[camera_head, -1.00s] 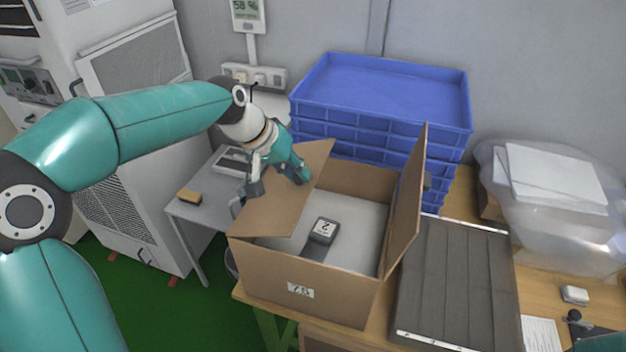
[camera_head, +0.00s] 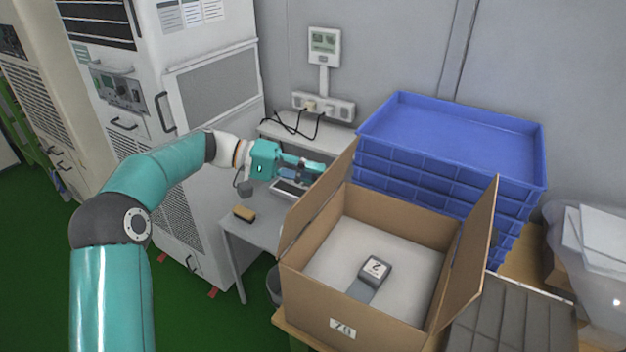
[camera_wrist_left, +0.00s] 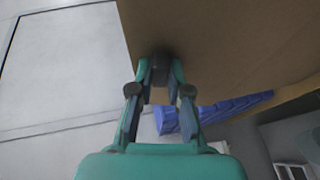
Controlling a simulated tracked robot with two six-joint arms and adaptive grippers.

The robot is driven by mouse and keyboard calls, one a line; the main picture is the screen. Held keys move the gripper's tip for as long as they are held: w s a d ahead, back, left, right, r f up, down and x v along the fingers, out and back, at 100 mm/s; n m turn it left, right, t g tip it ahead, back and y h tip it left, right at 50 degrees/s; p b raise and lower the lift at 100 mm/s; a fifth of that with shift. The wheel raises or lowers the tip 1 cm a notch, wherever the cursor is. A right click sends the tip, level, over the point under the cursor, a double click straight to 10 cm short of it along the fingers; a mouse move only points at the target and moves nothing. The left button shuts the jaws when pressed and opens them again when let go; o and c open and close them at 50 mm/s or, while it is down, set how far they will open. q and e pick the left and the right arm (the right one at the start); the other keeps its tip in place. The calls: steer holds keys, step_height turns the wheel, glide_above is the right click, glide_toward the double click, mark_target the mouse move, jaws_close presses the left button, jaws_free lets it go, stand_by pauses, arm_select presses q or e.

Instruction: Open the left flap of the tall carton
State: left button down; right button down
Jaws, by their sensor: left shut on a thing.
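The tall brown carton (camera_head: 308,295) stands open at the lower right of the head view. Its left flap (camera_head: 318,200) stands steeply up along the left rim, leaning outward. Its right flap (camera_head: 474,250) also stands up. My left gripper (camera_head: 312,168) is at the outer side of the left flap, near its upper far part. My right gripper is in neither view.
A dark device with a white numbered label (camera_head: 375,268) lies inside the carton. Stacked blue crates (camera_head: 450,180) stand close behind. A small grey table (camera_head: 245,228) with a sponge (camera_head: 244,213) is at left. A ridged grey panel (camera_head: 510,320) lies at right.

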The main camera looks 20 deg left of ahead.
arm_select(q)
steer(key=shift+n+h, duration=0.4)
steer(key=shift+h, duration=0.4)
steer(key=shift+w+a+f+b, duration=0.1)
steer(key=shift+a+f+b, duration=0.2)
steer(key=shift+a, duration=0.55)
steer(key=shift+w+a+f+b, duration=0.15)
steer(key=shift+a+f, duration=0.2)
steer(key=shift+a, duration=0.45)
steer(key=shift+w+a+f+b, duration=0.15)
steer(key=shift+a+f, duration=0.2)
steer(key=shift+a, duration=0.5)
steer(key=shift+f, duration=0.1)
steer(key=c, duration=1.1)
jaws_free()
steer(key=shift+r, duration=0.25)
steer(key=shift+a, duration=0.1)
steer(key=v, duration=0.7)
steer(key=shift+a, duration=0.2)
steer(key=shift+f, duration=0.1)
